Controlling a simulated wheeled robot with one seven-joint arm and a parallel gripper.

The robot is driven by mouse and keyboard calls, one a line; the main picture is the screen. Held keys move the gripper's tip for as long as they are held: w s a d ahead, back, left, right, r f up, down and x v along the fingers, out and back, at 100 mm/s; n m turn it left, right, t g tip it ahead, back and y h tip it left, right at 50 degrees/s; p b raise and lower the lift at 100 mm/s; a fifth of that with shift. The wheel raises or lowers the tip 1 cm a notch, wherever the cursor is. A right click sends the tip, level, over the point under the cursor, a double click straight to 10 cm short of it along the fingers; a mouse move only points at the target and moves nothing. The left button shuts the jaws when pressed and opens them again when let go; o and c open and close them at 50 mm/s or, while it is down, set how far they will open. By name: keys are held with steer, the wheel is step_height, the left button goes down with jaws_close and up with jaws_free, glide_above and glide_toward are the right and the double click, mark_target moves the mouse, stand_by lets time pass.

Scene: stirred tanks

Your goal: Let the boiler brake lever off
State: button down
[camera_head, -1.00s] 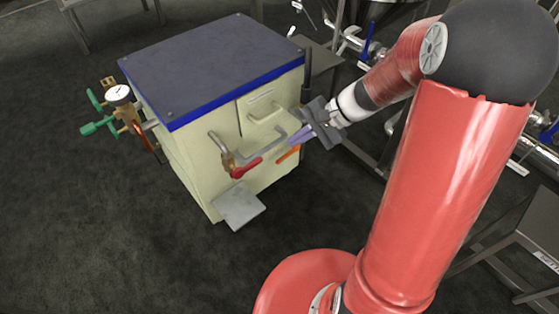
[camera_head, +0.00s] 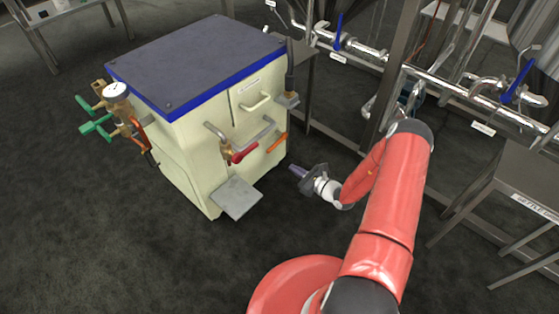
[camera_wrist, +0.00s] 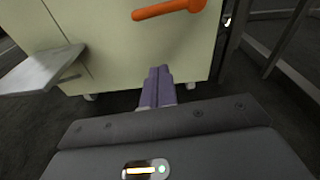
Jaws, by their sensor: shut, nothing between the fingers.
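The boiler (camera_head: 220,130) is a cream cabinet with a dark, blue-edged top. An orange lever (camera_head: 277,143) sits low on the right of its front face, tilted up to the right. The wrist view shows an orange handle (camera_wrist: 168,9) at the top, rising slightly to the right. No label marks it as the brake lever. My gripper (camera_head: 297,170) is shut and empty, below and right of the lever, apart from it. Its purple fingers (camera_wrist: 160,86) point toward the cabinet's lower front, below the orange handle.
A red-handled valve (camera_head: 243,153) on a bent pipe and a grey plate (camera_head: 237,198) project from the boiler front. A gauge (camera_head: 117,90) with green valves is on its left. Steel pipework (camera_head: 450,90) and a stand (camera_head: 530,180) are at right. Floor in front is clear.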

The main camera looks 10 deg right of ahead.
mark_target(275, 145)
steer(key=w+a+r, duration=0.2)
steer(key=w+a, duration=0.3)
steer(key=w, duration=0.2)
steer(key=shift+a+r, duration=0.2)
steer(key=shift+r, duration=0.1)
steer(key=shift+r+p, duration=0.6)
steer(key=shift+r, duration=0.25)
steer(key=shift+a, duration=0.1)
